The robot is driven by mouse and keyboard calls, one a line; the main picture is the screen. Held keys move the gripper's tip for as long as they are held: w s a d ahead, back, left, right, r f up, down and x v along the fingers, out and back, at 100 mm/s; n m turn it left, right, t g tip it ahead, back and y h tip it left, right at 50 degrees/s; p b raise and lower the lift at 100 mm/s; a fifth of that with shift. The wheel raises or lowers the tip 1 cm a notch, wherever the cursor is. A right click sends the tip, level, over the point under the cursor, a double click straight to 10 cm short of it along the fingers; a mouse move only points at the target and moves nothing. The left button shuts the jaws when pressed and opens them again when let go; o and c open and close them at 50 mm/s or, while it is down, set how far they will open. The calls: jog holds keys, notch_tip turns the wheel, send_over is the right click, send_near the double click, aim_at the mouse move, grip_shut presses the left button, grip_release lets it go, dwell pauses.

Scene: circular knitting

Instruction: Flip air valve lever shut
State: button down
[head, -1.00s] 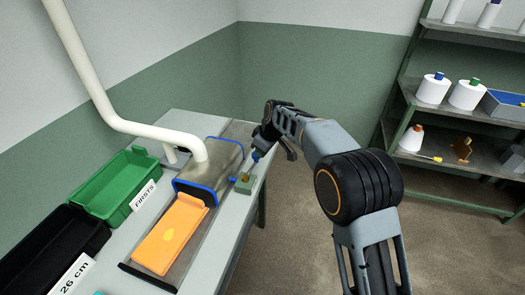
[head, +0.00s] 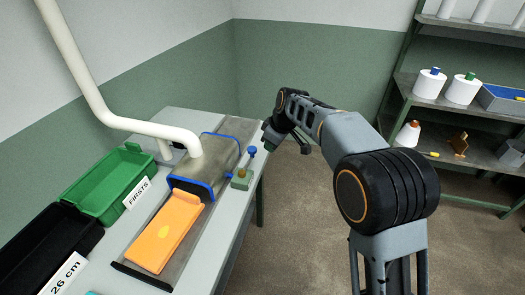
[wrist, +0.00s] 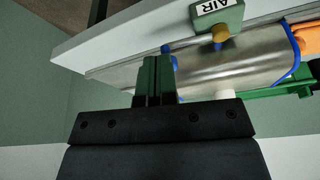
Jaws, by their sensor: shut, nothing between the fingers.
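The air valve (head: 240,182) is a small green block at the right edge of the bench, with a brass-coloured pivot on it. Its lever carries a blue knob (head: 252,152) and points toward the bench's far end. In the wrist view the block's AIR label (wrist: 211,7) is at the top, and a thin rod runs left from the pivot (wrist: 220,34) to the blue knob (wrist: 166,49). My gripper (head: 267,137) is just past the knob. Its green fingers (wrist: 157,62) are shut and empty, with the knob close beyond the tips; touching cannot be told.
A metal housing with blue rims (head: 205,168) and a white pipe (head: 150,130) stand left of the valve. Green (head: 110,185) and black (head: 35,250) bins sit at left. A shelf (head: 470,185) stands at right; floor between is clear.

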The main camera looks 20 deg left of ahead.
jog(key=v, duration=0.7)
jog(key=shift+r, duration=0.45)
